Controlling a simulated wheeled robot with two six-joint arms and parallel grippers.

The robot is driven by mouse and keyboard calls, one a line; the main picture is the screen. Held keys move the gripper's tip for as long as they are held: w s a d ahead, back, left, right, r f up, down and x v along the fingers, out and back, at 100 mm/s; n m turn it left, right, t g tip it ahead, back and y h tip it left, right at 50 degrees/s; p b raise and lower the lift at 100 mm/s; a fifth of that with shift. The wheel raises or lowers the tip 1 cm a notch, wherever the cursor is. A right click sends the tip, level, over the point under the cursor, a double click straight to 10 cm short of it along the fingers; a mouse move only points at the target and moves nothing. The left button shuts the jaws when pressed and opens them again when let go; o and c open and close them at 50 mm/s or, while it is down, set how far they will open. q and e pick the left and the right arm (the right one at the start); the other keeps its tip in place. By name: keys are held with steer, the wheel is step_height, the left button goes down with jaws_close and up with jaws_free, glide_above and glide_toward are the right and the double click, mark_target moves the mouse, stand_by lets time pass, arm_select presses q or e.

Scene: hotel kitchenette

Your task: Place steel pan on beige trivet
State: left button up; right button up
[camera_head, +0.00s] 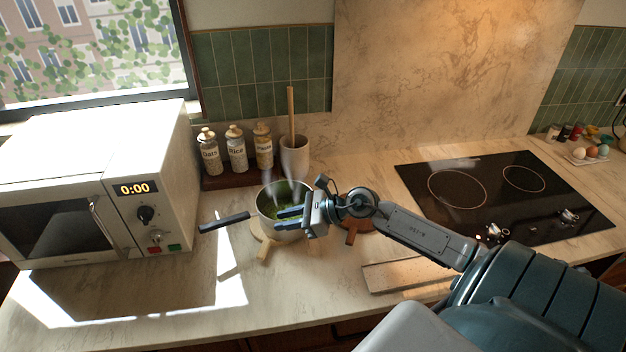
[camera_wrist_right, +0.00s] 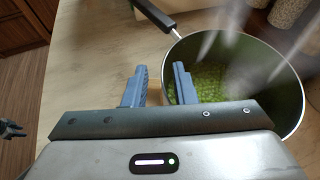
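Steam rises from the pan. My right gripper (camera_head: 289,218) is at the pan's near right side. In the right wrist view its two blue fingers (camera_wrist_right: 158,84) are apart, with the pan's rim (camera_wrist_right: 165,62) running between them and one finger over the inside. The pan's handle (camera_wrist_right: 155,14) points away there. A small dark shape (camera_wrist_right: 12,130) at that view's left edge may be my left gripper; its fingers are unclear.
A microwave (camera_head: 100,190) stands to the left. Labelled jars (camera_head: 236,150) and a utensil crock (camera_head: 295,157) stand behind the pan. A reddish-brown trivet (camera_head: 358,234) is partly hidden by my arm. A board (camera_head: 400,275) lies in front of the cooktop (camera_head: 500,190).

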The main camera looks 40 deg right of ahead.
steer(key=p+v, duration=0.7)
steer(key=v, duration=0.4)
stand_by(0.4)
